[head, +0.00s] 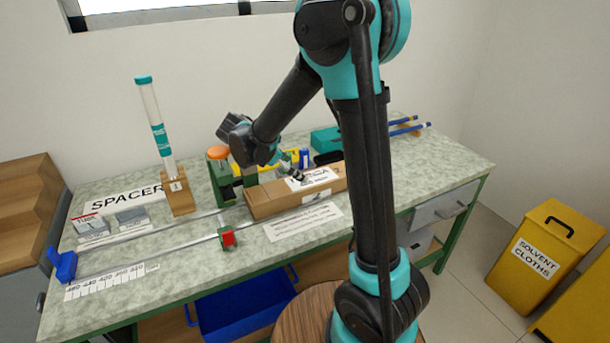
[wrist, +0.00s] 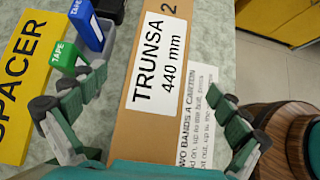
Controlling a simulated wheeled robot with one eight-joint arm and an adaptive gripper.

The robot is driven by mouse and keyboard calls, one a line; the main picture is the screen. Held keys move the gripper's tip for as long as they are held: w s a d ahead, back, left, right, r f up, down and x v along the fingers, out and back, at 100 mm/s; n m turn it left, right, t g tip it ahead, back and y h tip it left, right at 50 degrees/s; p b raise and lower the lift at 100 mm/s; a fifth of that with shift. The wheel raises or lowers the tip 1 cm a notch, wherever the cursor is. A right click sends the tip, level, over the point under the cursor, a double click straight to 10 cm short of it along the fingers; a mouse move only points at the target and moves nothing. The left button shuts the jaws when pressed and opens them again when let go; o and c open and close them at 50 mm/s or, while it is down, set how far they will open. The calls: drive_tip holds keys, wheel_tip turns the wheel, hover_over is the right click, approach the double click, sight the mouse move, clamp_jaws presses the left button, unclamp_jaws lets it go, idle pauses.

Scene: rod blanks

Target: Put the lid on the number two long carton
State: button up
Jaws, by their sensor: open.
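A long brown cardboard carton (head: 262,203) lies on the bench, with a white label on top. In the wrist view the label on the carton (wrist: 126,126) reads "TRUNSA 440 mm", with a "2" near its far end. I cannot tell whether this top face is a separate lid; no loose lid is clearly seen. My gripper (head: 293,172) is above the carton's top, pointing down. In the wrist view my gripper (wrist: 160,92) is open, with its fingers on either side of the carton and nothing held between them.
A yellow spacer (wrist: 22,85), green tape (wrist: 66,58) and blue tape (wrist: 86,22) lie left of the carton. A clear tube (head: 155,118) stands in a wooden block (head: 179,195). A printed sheet (head: 303,222) lies in front. A red-and-green stop (head: 227,238) sits on the rail.

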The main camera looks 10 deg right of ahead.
drive_tip(key=v, duration=0.5)
drive_tip(key=shift+r, duration=0.1)
drive_tip(key=s+d+f+m+y, duration=0.2)
drive_tip(key=s+d+f+m, duration=0.1)
drive_tip(key=s+d+m, duration=0.1)
drive_tip(key=s+d+f+m+y, duration=0.2)
drive_tip(key=s+d+m, duration=0.2)
drive_tip(key=s+m, duration=0.1)
drive_tip(key=s+d+f+m+y, duration=0.2)
drive_tip(key=s+d+f+m, duration=0.1)
drive_tip(key=s+d+m, duration=0.1)
drive_tip(key=shift+s+d+f+m+y, duration=0.2)
drive_tip(key=shift+s+m, duration=0.1)
drive_tip(key=shift+m, duration=0.2)
drive_tip(key=shift+s+d+f+m+y, duration=0.15)
drive_tip(key=shift+s+m, duration=0.15)
drive_tip(key=shift+m, duration=0.2)
drive_tip(key=s+f+m, duration=0.1)
drive_tip(key=m, duration=0.1)
drive_tip(key=s+f+m+t+y, duration=0.1)
drive_tip(key=s+m, duration=0.1)
drive_tip(key=s+m+y, duration=0.1)
drive_tip(key=m, duration=0.1)
drive_tip(key=shift+s+d+f+m, duration=0.1)
drive_tip(key=shift+s+f+m, duration=0.2)
drive_tip(key=shift+s+f, duration=0.1)
